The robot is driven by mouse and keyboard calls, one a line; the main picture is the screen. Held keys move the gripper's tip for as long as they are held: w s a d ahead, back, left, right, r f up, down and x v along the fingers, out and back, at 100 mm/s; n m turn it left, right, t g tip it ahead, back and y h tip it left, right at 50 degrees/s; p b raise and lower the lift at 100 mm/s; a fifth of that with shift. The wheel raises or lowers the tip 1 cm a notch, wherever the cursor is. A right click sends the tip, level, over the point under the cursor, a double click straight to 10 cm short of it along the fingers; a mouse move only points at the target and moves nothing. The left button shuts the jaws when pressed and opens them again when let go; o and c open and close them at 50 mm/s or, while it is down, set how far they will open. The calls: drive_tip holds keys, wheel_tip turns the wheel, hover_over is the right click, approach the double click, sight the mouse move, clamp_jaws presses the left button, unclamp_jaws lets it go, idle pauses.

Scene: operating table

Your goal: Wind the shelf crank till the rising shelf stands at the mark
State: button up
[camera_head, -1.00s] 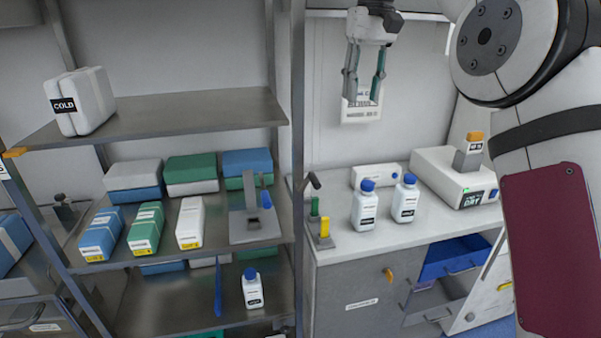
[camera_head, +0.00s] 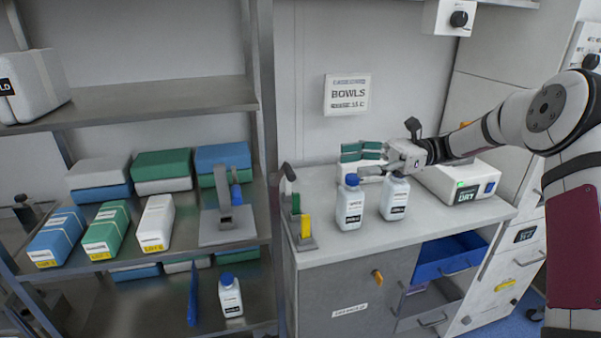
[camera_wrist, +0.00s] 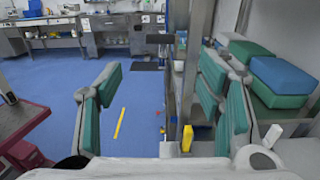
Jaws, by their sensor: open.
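No part is clearly marked as the shelf crank, and I see no level mark. A small stand (camera_head: 305,243) with a dark bent lever and green and yellow blocks sits at the counter's left front corner; its yellow block (camera_wrist: 187,138) also shows in the wrist view. A grey upright device (camera_head: 222,222) with a blue handle stands on the middle shelf (camera_head: 128,268). My gripper (camera_head: 352,160) is open and empty, low above the counter behind the bottles, pointing left toward the shelves. Its green-padded fingers (camera_wrist: 160,98) are spread wide in the wrist view.
Two white bottles with blue caps (camera_head: 350,205) (camera_head: 394,198) stand close in front of my gripper. A white device (camera_head: 462,190) stands to the right. A metal post (camera_head: 264,120) divides the shelves from the counter (camera_head: 400,240). A blue drawer (camera_head: 445,262) is open below.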

drive_tip(key=p+x, duration=0.3)
drive_tip(key=x, duration=1)
drive_tip(key=shift+a, duration=0.3)
drive_tip(key=shift+s, duration=0.1)
drive_tip(key=c, duration=1)
